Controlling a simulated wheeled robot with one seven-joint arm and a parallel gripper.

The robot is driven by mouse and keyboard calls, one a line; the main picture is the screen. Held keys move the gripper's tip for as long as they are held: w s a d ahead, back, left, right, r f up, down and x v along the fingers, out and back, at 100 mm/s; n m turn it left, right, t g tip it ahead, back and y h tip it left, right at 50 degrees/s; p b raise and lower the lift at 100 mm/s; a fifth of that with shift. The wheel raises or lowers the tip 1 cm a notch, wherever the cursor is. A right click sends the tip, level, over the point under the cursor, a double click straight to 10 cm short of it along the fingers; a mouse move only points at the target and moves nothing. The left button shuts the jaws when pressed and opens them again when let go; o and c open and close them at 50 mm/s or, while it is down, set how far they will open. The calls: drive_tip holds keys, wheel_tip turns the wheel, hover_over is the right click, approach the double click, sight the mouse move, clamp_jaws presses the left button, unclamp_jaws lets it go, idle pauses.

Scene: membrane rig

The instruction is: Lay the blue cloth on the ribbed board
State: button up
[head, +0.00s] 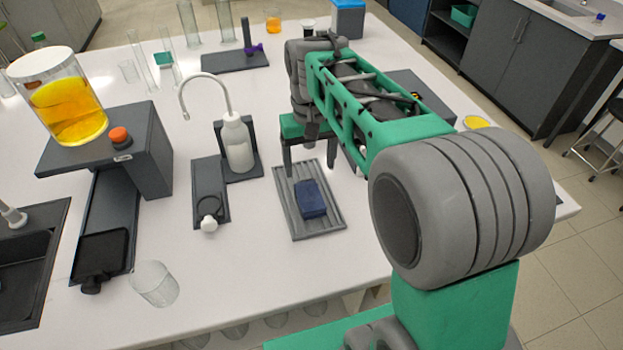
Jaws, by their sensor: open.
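The blue cloth (311,199) is a small dark-blue folded block. It lies on the grey ribbed board (296,224), a little right of the board's middle, with bare ribs showing around it. The board lies flat on the white table. My gripper (308,168) is open above the far end of the board, its two grey fingers pointing down. No cloth shows between the fingers, and they look apart from it. My arm comes in from the right and hides part of the table behind the gripper.
A white wash bottle (237,143) with a curved spout stands in a dark holder left of the gripper. A dark tray (209,190) with a ring is beside it. An orange-filled vessel (67,106) sits on a grey stand at left.

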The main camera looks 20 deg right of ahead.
drive_tip(key=s+f+t, duration=0.2)
drive_tip(key=s+t, duration=0.1)
drive_tip(key=s, duration=0.9)
drive_tip(key=shift+s+t, duration=0.35)
drive_tip(key=shift+t, duration=0.05)
